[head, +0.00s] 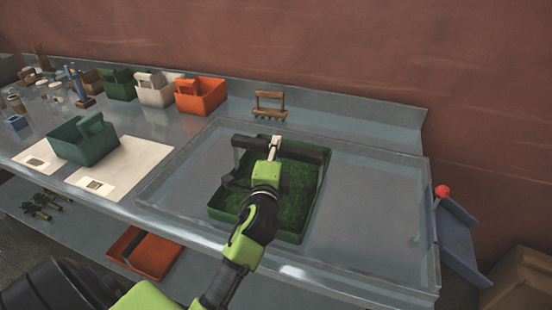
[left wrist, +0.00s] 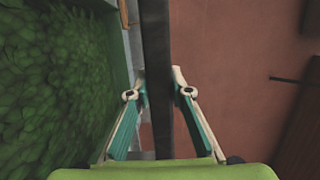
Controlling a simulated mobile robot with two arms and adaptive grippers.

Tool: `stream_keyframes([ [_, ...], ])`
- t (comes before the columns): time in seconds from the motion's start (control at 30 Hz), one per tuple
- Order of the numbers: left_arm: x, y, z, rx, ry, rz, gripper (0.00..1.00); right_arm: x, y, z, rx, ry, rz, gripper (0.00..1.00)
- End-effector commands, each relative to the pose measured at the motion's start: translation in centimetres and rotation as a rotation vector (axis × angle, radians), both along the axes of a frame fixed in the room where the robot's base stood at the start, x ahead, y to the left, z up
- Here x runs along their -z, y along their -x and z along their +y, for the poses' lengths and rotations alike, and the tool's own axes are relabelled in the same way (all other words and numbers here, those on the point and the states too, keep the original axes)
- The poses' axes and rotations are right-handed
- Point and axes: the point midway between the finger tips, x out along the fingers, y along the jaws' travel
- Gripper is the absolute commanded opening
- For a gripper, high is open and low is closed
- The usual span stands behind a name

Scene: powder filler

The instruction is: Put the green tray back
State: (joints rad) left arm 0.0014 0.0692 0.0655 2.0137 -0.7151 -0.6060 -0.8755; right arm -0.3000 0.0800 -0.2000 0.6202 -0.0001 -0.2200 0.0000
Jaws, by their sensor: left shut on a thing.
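A dark green tray (head: 318,200) with green granular contents sits within the wide, shallow grey basin (head: 375,215) on the bench. A dark handle bar (head: 308,152) spans it. My left gripper (head: 272,150) is over the tray, shut on this handle. In the left wrist view the bar (left wrist: 157,40) runs between the two fingers, and the green contents (left wrist: 55,90) show at the left. I cannot tell whether the tray touches the basin floor. My right gripper is not in view.
A teal tray (head: 75,150) stands on a white mat (head: 130,170) at left. Dark green (head: 120,90), white (head: 158,95) and orange (head: 205,97) trays line the back. A wooden rake-like tool (head: 270,104) is behind the basin. A red knob (head: 442,191) is at right.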

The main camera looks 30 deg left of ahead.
Motion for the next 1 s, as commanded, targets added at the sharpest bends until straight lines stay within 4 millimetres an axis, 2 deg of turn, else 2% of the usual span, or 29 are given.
stream_keyframes([
  [0.2,2.7,-0.1,0.0,-0.001,0.001,0.0,0.0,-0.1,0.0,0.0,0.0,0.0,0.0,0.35],
  [0.63,3.4,-0.1,0.0,0.001,-0.001,-0.003,0.0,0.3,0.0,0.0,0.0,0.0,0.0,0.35],
  [0.67,3.5,0.0,0.0,0.0,0.001,0.002,0.27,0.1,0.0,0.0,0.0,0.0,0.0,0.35],
  [0.7,3.4,0.0,0.0,0.0,0.001,0.002,0.36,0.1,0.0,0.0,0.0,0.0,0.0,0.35],
  [1.0,3.4,0.0,0.0,0.0,0.001,0.002,0.36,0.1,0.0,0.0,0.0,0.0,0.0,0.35],
])
